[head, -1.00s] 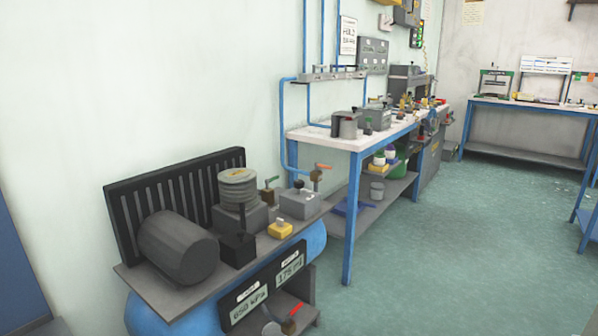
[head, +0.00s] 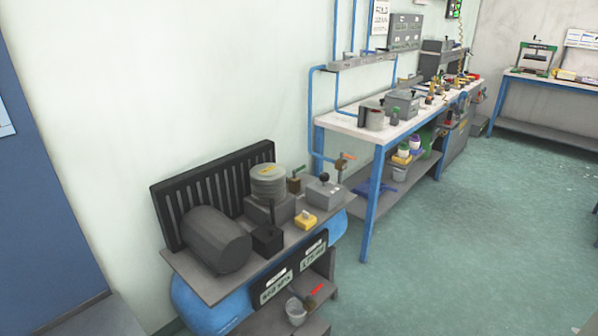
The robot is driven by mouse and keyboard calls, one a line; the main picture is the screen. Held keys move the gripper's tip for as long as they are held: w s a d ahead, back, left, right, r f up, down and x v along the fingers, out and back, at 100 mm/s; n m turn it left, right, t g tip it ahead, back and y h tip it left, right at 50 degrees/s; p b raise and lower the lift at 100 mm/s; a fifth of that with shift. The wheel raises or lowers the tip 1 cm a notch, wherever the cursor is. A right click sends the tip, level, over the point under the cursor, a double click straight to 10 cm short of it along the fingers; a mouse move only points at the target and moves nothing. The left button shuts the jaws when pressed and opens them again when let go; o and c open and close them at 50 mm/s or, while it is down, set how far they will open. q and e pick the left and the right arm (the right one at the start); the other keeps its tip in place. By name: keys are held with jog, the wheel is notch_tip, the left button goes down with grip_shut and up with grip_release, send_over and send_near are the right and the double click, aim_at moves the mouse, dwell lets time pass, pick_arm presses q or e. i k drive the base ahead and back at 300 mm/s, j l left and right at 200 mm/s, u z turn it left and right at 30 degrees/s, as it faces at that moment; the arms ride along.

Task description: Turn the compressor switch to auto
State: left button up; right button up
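The compressor stands at the lower middle of the head view, with a blue tank (head: 202,303) under a grey top plate (head: 205,287). On the plate are a dark motor cylinder (head: 216,240), a ribbed pump head (head: 268,184), a black box with an upright lever (head: 267,239), a small yellow block (head: 306,221) and a grey box with a black knob (head: 324,193). Which of these is the switch, and its setting, I cannot tell. Neither gripper is in view.
A white-topped workbench (head: 345,124) with blue legs stands right of the compressor, along the wall. A low shelf (head: 312,312) with a bucket (head: 295,311) and a red-handled valve (head: 313,295) sits below. The green floor (head: 470,240) at right is clear.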

aim_at(323, 177)
jog(key=i+l+u, duration=0.15)
jog(key=u, duration=0.2)
jog(key=i+l+u, duration=0.45)
jog(key=u, duration=0.25)
jog(key=l, duration=0.1)
